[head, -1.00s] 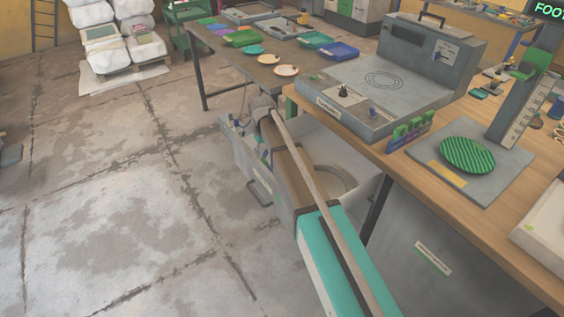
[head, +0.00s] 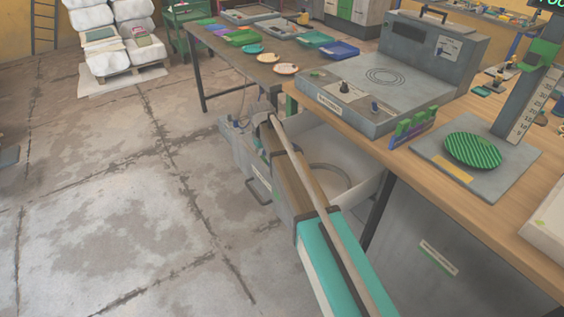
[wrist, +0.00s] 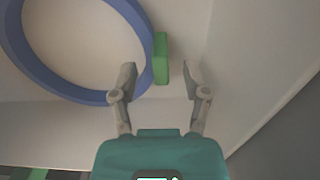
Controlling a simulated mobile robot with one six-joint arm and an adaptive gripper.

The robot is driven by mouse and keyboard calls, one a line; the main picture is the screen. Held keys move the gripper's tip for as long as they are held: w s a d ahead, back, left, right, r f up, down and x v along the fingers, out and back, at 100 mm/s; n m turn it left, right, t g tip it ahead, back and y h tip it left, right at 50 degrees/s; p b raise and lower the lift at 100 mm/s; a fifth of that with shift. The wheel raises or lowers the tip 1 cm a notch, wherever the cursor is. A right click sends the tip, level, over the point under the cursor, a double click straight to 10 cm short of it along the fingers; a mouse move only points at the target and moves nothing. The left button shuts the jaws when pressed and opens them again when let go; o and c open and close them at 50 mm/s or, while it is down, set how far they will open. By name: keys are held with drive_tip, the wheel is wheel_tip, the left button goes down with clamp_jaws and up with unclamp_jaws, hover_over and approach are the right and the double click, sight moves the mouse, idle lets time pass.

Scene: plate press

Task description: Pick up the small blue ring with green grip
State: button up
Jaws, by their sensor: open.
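The blue ring (wrist: 108,97) is at the upper left of the wrist view, partly cut off by the top edge. Its upright green grip (wrist: 161,60) is on its right side. In the head view my arm reaches over an open drawer (head: 362,198), and I cannot make out the blue ring there.
Pale drawer walls (wrist: 255,75) stand close to the right of my gripper. A grey curved band (head: 346,174) lies in the drawer. The wooden bench (head: 410,176) above holds a grey machine (head: 432,97) and a green ribbed disc (head: 472,151).

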drive_tip(key=shift+f+b, duration=0.3)
drive_tip(key=shift+f, duration=0.3)
clamp_jaws()
idle(0.3)
